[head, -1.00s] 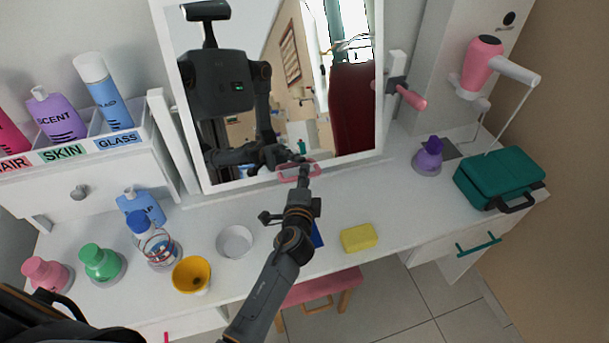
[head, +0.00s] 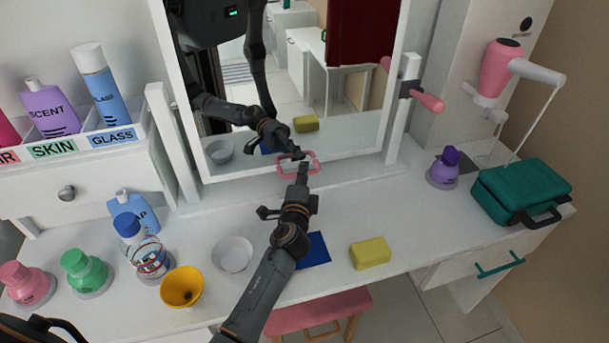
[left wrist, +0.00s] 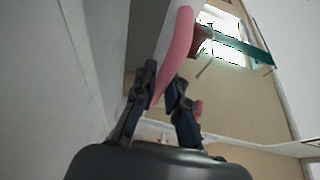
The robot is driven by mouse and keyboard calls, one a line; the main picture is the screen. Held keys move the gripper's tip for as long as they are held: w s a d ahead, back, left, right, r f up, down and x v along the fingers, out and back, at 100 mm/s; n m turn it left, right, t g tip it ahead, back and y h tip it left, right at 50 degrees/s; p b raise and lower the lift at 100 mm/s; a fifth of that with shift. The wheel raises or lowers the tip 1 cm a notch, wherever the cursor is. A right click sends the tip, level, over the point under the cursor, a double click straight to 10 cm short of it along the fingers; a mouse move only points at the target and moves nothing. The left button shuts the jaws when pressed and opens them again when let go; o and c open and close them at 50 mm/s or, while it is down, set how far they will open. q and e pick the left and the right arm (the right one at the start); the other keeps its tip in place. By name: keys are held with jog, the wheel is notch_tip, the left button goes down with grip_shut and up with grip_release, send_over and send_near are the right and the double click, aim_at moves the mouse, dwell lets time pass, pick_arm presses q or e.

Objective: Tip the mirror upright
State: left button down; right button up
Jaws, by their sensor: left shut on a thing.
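The mirror (head: 290,82) has a white frame and hangs between two white posts at the back of the white dressing table. Its glass reflects the tabletop, the yellow sponge, floor and my own arm. I cannot tell whether it stands fully upright. A pink handle (head: 313,163) sits at the middle of its lower edge. My left gripper (head: 301,170) is shut on this handle. In the left wrist view the pink handle (left wrist: 176,50) passes between the two dark fingers (left wrist: 160,95). A pink knob (head: 428,102) is on the right post. My right gripper is not in view.
A white bowl (head: 233,254), yellow cup (head: 183,286), blue cloth (head: 312,250) and yellow sponge (head: 370,253) lie near my left arm. Several bottles stand at left. A purple bottle (head: 444,168) and teal case (head: 522,188) stand at right. A pink stool (head: 318,311) is below.

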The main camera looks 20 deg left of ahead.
pick_arm(q)
jog(key=c, duration=1.4)
grip_release()
jog(key=shift+o, duration=0.2)
jog(key=v, duration=1.2)
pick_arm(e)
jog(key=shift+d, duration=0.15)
pick_arm(q)
jog(key=shift+a, duration=0.1)
